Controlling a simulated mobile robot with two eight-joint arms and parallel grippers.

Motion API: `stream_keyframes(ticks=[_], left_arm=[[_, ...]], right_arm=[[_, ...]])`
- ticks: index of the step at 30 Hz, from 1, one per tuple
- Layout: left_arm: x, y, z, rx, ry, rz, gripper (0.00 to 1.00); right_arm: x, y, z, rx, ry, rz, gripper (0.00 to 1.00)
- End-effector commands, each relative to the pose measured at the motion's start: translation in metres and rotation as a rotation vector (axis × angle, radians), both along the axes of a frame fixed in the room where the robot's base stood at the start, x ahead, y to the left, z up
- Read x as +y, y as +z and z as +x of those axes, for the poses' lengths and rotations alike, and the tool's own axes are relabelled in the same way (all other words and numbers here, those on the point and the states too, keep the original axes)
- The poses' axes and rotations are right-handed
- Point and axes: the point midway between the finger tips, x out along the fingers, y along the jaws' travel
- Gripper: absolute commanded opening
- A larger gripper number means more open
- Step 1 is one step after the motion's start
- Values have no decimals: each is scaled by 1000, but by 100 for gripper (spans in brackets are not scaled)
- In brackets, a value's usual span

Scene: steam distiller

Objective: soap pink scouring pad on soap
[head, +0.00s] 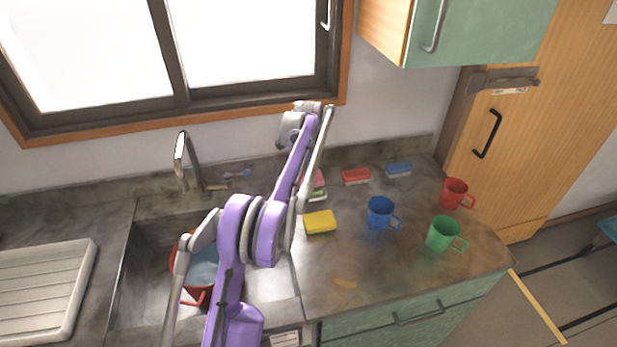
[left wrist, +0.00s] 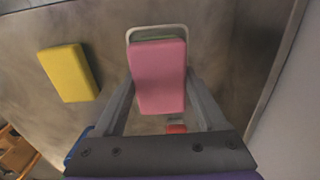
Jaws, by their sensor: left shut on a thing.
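The pink scouring pad (left wrist: 158,78) is between the fingers of my left gripper (left wrist: 161,88) in the left wrist view. A small part of the pink pad (head: 319,181) shows beside my purple arm in the head view. My left gripper is shut on the pad. The soap (left wrist: 156,37) is a pale green edge just past the pad, inside a light-rimmed dish (left wrist: 130,32). The pad covers most of the soap and dish; I cannot tell whether pad and soap touch. My right gripper is in neither view.
A yellow sponge (head: 320,222), red sponge (head: 356,176) and blue sponge (head: 398,169) lie nearby. Blue (head: 380,212), green (head: 443,234) and red (head: 454,193) mugs stand right. The sink (head: 142,265) holds a red pot (head: 203,270). The front counter is mostly clear.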

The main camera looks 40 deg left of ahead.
Motion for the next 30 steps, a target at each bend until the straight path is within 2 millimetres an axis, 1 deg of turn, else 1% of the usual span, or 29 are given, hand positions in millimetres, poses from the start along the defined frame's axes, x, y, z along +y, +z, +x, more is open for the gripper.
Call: stream_keyframes(ticks=[30], left_arm=[[0, -10, 0, 0, 0, 0, 29]], right_arm=[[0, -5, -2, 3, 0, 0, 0]])
